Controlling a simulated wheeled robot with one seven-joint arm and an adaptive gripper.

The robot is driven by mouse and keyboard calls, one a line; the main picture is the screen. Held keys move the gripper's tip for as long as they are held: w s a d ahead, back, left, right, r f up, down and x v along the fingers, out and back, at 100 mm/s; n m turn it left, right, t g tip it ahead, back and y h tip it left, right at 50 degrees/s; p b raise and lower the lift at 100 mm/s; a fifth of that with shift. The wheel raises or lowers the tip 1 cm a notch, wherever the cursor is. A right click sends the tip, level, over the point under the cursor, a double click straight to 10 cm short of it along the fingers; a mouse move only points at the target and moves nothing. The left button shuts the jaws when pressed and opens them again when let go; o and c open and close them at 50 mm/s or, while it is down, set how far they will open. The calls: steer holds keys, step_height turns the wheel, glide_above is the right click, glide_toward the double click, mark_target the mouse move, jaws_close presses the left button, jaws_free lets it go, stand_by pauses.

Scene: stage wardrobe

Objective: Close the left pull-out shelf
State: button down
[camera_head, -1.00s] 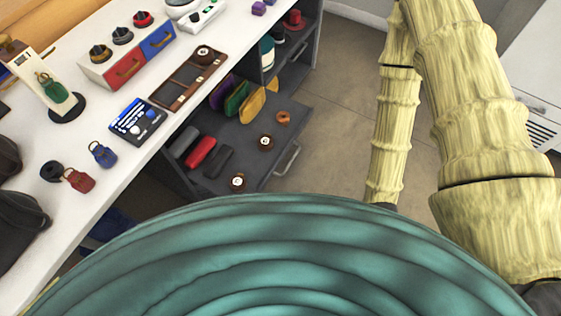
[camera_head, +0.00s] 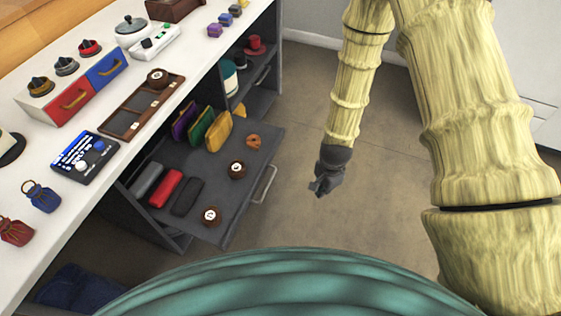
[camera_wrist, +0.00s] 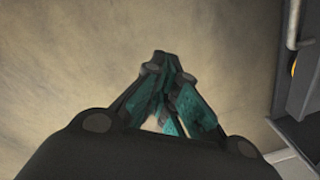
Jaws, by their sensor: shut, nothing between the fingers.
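The left pull-out shelf (camera_head: 222,207) is a dark grey board pulled out from under the white counter. It has a metal bar handle (camera_head: 264,184) on its front edge. It carries several cases, pouches and round brown items. My gripper (camera_head: 322,188) is shut and empty, above the floor to the right of the handle and apart from it. In the wrist view my closed fingers (camera_wrist: 165,75) point over bare floor. The handle (camera_wrist: 293,25) shows there at the top right, beside the dark shelf edge.
The white counter (camera_head: 60,143) above the shelf holds a red and blue drawer box (camera_head: 75,88), a brown tray (camera_head: 142,107) and small pouches. The floor (camera_head: 305,130) right of the shelf is clear.

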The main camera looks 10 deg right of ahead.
steer(key=w+a+r+m+y+b, duration=0.1)
steer(key=w+a+r+m+b, duration=0.15)
steer(key=w, duration=0.35)
steer(key=w+a+r+m+t+y+b, duration=0.1)
steer(key=w+m+b, duration=0.1)
steer(key=w+m, duration=0.25)
steer(key=w+a+r+m+b, duration=0.2)
steer(key=w+m+b, duration=0.1)
steer(key=w, duration=0.3)
steer(key=w+a+f+b, duration=0.3)
steer(key=a+f, duration=0.2)
steer(key=f, duration=0.4)
steer(key=shift+w+a, duration=0.3)
steer(key=shift+w, duration=0.05)
